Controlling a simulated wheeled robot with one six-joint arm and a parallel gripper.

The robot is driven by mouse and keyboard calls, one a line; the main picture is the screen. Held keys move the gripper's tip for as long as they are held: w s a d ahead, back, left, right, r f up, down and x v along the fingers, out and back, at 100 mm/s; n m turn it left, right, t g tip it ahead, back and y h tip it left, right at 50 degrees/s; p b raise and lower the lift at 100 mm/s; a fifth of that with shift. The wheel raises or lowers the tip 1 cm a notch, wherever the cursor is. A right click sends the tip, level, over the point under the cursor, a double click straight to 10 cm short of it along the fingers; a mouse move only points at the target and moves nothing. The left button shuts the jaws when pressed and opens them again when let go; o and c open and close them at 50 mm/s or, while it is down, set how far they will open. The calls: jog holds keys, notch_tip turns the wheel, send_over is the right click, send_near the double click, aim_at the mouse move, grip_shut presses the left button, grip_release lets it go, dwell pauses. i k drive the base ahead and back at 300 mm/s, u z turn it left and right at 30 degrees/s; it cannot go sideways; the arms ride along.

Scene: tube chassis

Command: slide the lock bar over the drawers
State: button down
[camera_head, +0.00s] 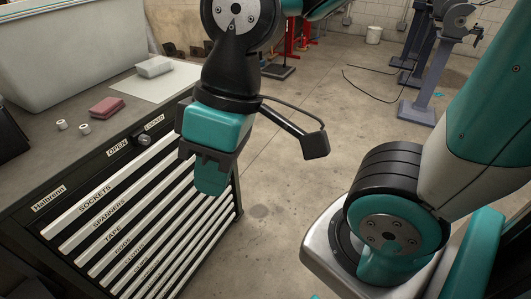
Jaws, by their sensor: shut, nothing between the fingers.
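The dark tool cabinet (35,222) stands at the left, its drawers (120,205) stacked with pale front strips and labels such as SOCKETS, SPANNERS and TAPE. The drawers look closed. On the top rail, a small dark knob (144,139) sits by the OPEN (117,148) and LOCKED (154,121) labels, closer to LOCKED. I cannot make out the lock bar clearly. My gripper (211,184), teal and black, is shut and empty, pointing down in front of the right part of the drawers. It hides the strips' upper right ends. I cannot tell whether it touches the cabinet.
On the worktop are a grey bin (85,45), a white sheet (150,85) with a pale block (154,67), a reddish block (107,107) and two small white rolls (84,128). The concrete floor (290,180) right of the cabinet is clear. Grey stands (425,100) are at the back right.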

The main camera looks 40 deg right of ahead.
aim_at(235, 173)
jog(key=z, duration=1.1)
jog(key=i, duration=1.05)
jog(key=u, duration=0.5)
